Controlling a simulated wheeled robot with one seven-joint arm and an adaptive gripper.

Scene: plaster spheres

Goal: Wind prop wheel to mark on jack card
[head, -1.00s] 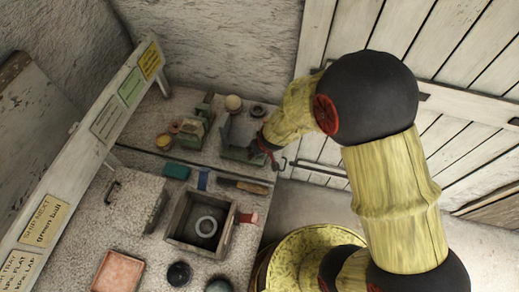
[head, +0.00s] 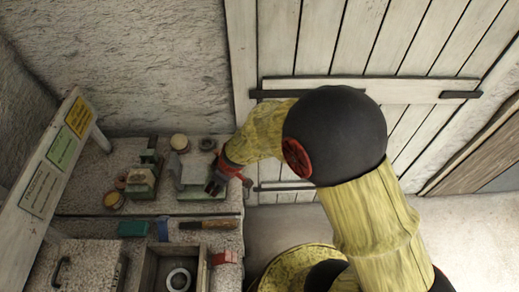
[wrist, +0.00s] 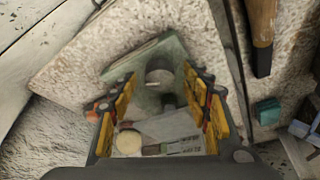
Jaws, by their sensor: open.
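A grey-green jack-like stand (head: 194,172) is at the back right of the bench. My gripper (head: 216,186) is at its right front side, partly hiding it. In the wrist view my gripper (wrist: 160,82) is open, its yellow-padded fingers on either side of a green plate (wrist: 124,66). A round grey piece (wrist: 160,76) with a small pin shows between the fingertips. I cannot tell whether it is the prop wheel, or whether the fingers touch anything. A pale card-like piece with dark marks (wrist: 184,147) lies beyond; its print is unreadable and no mark can be made out.
A wooden-handled tool (head: 208,224) and an open wooden box (head: 150,268) are nearer. A sign board (head: 48,170) edges the left; a plank door (head: 350,50) is behind.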

